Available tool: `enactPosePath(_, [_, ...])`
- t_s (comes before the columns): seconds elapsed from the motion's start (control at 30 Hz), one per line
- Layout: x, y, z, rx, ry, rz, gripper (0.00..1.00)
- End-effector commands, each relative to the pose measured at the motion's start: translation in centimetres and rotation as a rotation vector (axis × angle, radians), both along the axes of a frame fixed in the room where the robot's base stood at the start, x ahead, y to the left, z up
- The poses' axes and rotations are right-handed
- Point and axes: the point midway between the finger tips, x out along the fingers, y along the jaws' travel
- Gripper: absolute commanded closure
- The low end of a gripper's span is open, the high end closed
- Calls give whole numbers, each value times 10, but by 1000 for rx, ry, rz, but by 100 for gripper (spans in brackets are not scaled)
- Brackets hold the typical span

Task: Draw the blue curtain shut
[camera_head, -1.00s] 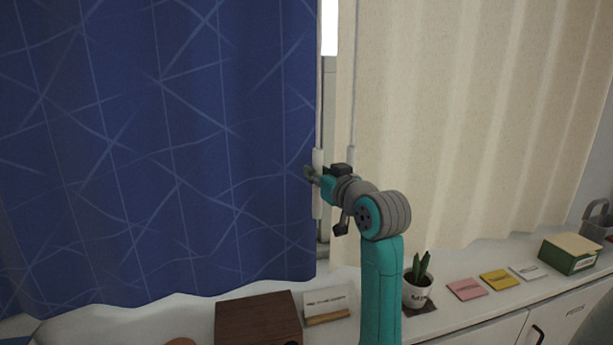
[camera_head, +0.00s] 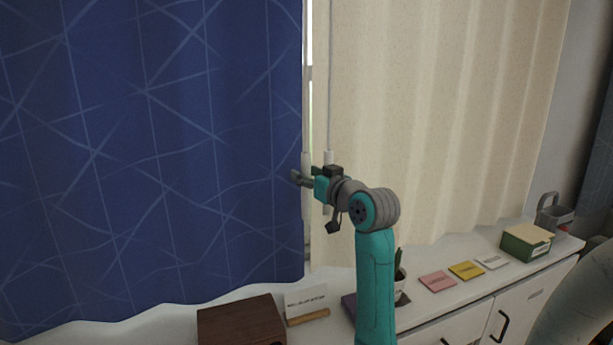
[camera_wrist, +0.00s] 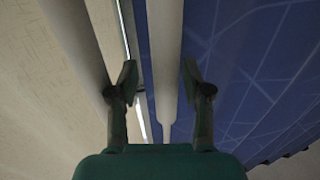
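The blue curtain (camera_head: 150,150) with pale line patterns hangs on the left of the head view. It also fills the right of the wrist view (camera_wrist: 245,70). A narrow bright gap (camera_head: 308,95) separates it from the cream curtain (camera_head: 430,120). A pale wand (camera_wrist: 164,50) hangs by the blue curtain's edge. My gripper (camera_head: 302,178) is at that edge in the head view. In the wrist view my gripper (camera_wrist: 160,80) is open, its fingers apart on either side of the wand. I see no finger touching the wand.
A second wand (camera_head: 329,90) hangs in front of the cream curtain. Below, a white cabinet top holds a brown box (camera_head: 240,322), a sign (camera_head: 306,300), a potted plant (camera_head: 400,285) partly behind my arm, coloured cards (camera_head: 466,270) and a green box (camera_head: 526,241).

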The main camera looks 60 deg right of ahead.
Motion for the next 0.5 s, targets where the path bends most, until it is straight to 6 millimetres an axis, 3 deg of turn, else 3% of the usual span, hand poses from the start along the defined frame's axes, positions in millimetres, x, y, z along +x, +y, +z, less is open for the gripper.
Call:
enactPosePath(0.27, [-7,3,0,0,-1,1,50])
enactPosePath(0.5, [-44,20,0,0,-1,-2,50])
